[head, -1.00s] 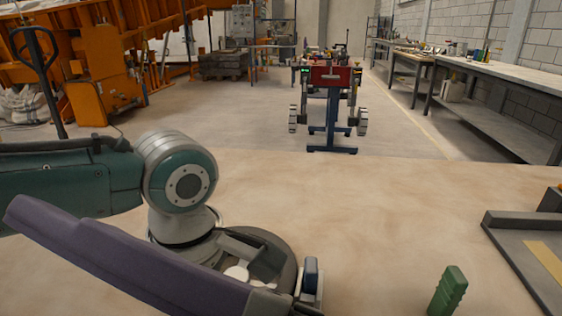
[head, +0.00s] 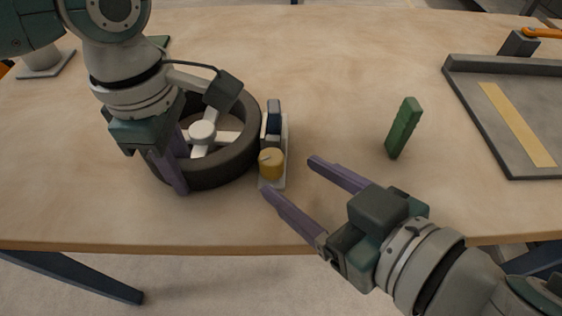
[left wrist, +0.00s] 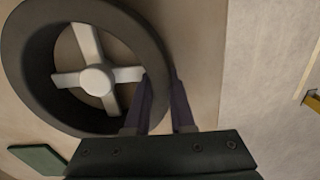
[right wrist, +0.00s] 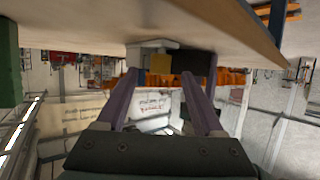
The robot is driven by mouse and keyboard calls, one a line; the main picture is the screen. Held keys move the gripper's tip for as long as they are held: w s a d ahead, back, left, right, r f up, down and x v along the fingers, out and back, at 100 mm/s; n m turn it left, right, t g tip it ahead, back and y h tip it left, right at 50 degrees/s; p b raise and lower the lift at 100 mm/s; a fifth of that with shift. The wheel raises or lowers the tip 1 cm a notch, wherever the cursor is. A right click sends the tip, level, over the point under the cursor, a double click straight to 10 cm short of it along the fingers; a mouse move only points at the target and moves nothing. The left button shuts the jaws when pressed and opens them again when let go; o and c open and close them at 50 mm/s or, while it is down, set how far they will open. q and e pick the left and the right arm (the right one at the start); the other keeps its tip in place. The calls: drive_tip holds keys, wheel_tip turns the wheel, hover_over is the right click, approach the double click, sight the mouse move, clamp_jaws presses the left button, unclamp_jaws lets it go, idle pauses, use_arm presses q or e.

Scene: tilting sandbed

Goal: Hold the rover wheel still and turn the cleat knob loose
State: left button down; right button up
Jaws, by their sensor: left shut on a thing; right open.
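The rover wheel (head: 240,152) lies flat on the table, a dark tyre with white spokes and hub. My left gripper (head: 180,172) is shut on the tyre wall at its near left side. The left wrist view shows its fingers (left wrist: 163,95) straddling the tyre (left wrist: 150,45). The yellow cleat knob (head: 271,164) stands on a pale plate (head: 272,184) beside the wheel's right side, in front of a blue and grey block. My right gripper (head: 290,177) is open, just right of the knob, its fingertips apart from it. The knob also shows between the fingers in the right wrist view (right wrist: 186,63).
A green ridged block (head: 403,128) stands right of the wheel. A grey tray (head: 497,150) with a yellow strip lies at the right, an orange-handled thing (head: 543,32) behind it. The table's front edge (head: 150,246) is close.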

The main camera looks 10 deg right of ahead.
sight(279, 168)
drive_tip(key=shift+x, duration=2.2)
clamp_jaws()
